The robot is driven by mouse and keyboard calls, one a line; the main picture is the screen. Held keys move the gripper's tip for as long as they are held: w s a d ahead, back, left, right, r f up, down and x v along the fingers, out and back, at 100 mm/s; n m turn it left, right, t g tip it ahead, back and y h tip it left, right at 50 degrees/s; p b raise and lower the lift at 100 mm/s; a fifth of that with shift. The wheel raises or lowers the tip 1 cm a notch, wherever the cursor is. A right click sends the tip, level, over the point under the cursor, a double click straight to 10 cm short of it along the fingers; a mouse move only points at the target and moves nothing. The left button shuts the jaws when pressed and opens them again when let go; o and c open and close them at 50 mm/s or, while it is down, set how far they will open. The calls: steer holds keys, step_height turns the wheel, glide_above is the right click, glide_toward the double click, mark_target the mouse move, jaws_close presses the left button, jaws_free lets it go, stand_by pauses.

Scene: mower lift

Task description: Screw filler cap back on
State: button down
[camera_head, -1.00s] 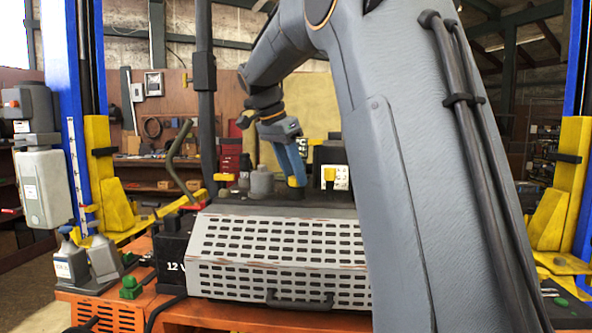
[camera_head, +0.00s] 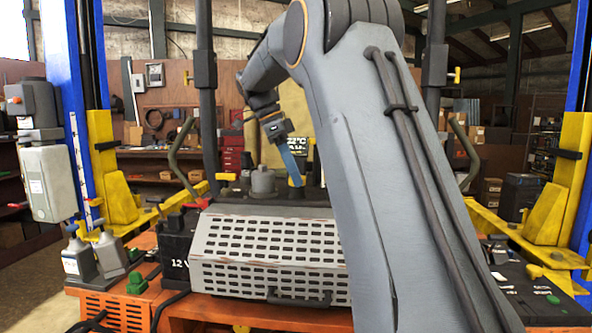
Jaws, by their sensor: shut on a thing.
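In the head view, my gripper (camera_head: 296,174) points down over the far part of the mower, behind the white slotted cover (camera_head: 268,250). Its blue fingers are shut on a small yellow piece (camera_head: 297,182), which looks like the filler cap. The cap is at or just above the dark top of the engine. I cannot tell whether it touches a filler neck, and no neck opening can be made out. My own arm hides the right part of the mower.
A grey round canister (camera_head: 263,182) stands just left of my gripper. Blue lift posts (camera_head: 68,90) with yellow arms (camera_head: 118,195) flank the mower. A black 12 V battery (camera_head: 174,243) and two bottles (camera_head: 78,258) sit at the front left. Curved levers rise behind.

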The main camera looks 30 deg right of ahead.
steer(key=shift+a+f, duration=0.15)
steer(key=shift+w+m+g+p, duration=0.15)
steer(key=shift+m+g+p, duration=0.15)
steer(key=shift+m+p, duration=0.35)
steer(key=m+y+p, duration=0.1)
steer(key=m, duration=0.1)
steer(key=shift+w+m+g, duration=0.1)
steer(key=shift+m+g, duration=0.25)
steer(key=shift+g, duration=0.05)
steer(key=shift+m+g+y, duration=0.3)
steer(key=shift+m, duration=0.8)
steer(key=shift+f, duration=0.1)
